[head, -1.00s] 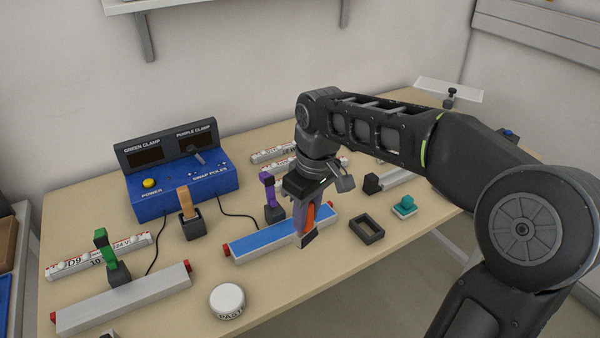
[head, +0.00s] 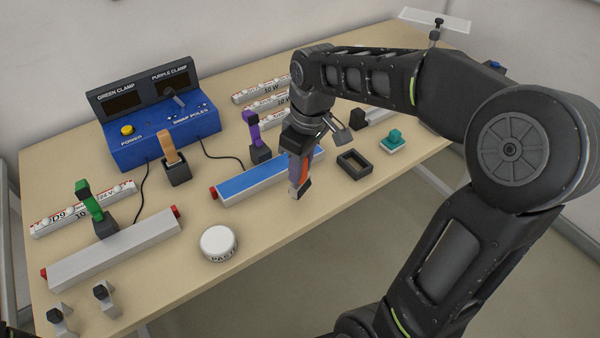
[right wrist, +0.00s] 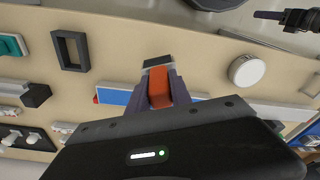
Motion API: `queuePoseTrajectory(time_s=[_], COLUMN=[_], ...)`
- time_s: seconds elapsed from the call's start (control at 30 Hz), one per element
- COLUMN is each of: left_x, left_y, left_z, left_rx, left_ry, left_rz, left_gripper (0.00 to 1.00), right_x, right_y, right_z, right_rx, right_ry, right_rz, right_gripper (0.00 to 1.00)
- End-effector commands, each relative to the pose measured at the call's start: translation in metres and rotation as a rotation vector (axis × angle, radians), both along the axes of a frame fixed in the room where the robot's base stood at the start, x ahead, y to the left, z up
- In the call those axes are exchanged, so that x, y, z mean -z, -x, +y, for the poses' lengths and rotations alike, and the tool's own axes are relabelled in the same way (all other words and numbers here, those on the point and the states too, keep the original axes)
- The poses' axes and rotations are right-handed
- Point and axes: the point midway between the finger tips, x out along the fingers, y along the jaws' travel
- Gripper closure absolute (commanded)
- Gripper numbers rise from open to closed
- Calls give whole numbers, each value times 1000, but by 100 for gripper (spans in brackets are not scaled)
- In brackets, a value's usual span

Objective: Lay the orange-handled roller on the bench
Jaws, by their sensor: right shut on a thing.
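My right gripper (head: 298,165) points down over the front edge of the blue-topped bar, its purple-grey fingers shut on the orange-handled roller. In the head view the roller's orange handle (head: 304,168) shows between the fingers, with a dark end at the bottom. The right wrist view shows the orange handle (right wrist: 158,86) between both fingers, with the dark and pale end beyond them. I cannot tell whether the roller touches the bench (head: 290,235).
The blue-topped bar (head: 240,184) lies behind the roller. A black open frame (head: 354,164) and a teal block (head: 393,140) are to the right, a white paste tin (head: 218,243) to the left. A purple clamp (head: 254,135) stands behind. Bench in front is clear.

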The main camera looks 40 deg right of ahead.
Motion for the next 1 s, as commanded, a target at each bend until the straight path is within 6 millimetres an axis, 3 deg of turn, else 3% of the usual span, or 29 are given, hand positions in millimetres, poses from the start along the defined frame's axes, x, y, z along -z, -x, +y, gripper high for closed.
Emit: queuePoseTrajectory(time_s=[0.27,0.6,0.97,1.0], left_x=[0,-2,2,2], left_y=[0,0,0,0], left_z=[0,0,0,0], left_rx=[0,0,0,0], left_ry=[0,0,0,0], left_rz=[0,0,0,0], left_gripper=[64,64,64,64], right_x=[1,37,42,41], right_y=[0,0,0,0], right_z=[0,0,0,0], right_rx=[0,0,0,0], right_ry=[0,-1,0,0], right_rz=[0,0,-1,-1], right_gripper=[100,100,100,73])
